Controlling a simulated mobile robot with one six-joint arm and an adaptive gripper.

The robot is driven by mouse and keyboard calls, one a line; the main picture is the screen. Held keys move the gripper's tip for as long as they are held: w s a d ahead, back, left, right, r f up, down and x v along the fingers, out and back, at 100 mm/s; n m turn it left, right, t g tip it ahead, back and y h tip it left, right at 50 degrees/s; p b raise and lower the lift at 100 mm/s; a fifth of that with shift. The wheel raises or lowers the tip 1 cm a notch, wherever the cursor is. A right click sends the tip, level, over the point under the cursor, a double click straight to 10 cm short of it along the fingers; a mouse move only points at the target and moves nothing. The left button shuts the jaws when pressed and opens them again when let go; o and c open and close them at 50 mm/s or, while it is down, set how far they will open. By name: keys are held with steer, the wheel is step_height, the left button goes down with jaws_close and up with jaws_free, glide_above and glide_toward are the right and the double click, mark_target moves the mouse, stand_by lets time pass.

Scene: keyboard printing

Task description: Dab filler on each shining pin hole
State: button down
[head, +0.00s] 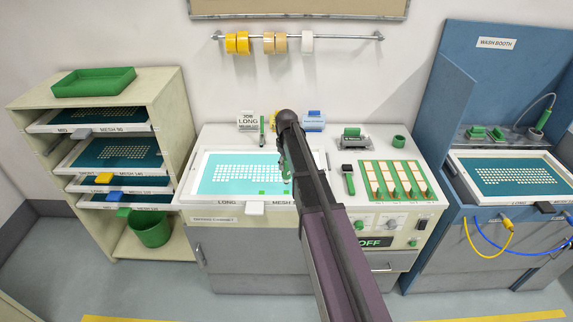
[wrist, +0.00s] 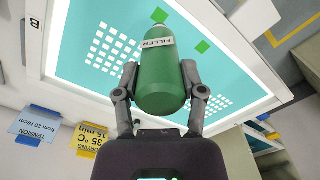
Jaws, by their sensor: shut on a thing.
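My gripper (wrist: 160,72) is shut on a green bottle (wrist: 162,85) labelled FILLER, one finger on each side of it. The bottle's narrower tip points away from my wrist, over the lit screen. The screen (head: 210,188) is a white-framed teal panel with rows of white key-shaped openings, glowing on the cabinet top. In the wrist view the screen (wrist: 75,55) shows green squares (wrist: 203,47) near the bottle tip. My arm covers the screen's right part in the head view. I cannot make out any shining pin hole, nor whether the tip touches the mesh.
The cabinet top (head: 335,183) also bears a green tray of cards (head: 395,181), a green-handled tool (head: 348,179) and a small green cup (head: 399,141). A shelf of screens (head: 160,90) stands left; the wash booth (head: 500,90) with another screen stands right.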

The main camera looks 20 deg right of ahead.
steer(key=shift+r+p, duration=0.6)
steer(key=shift+r, duration=0.3)
step_height(320, 180, up, 6)
steer(key=p, duration=0.6)
steer(key=shift+f, duration=0.15)
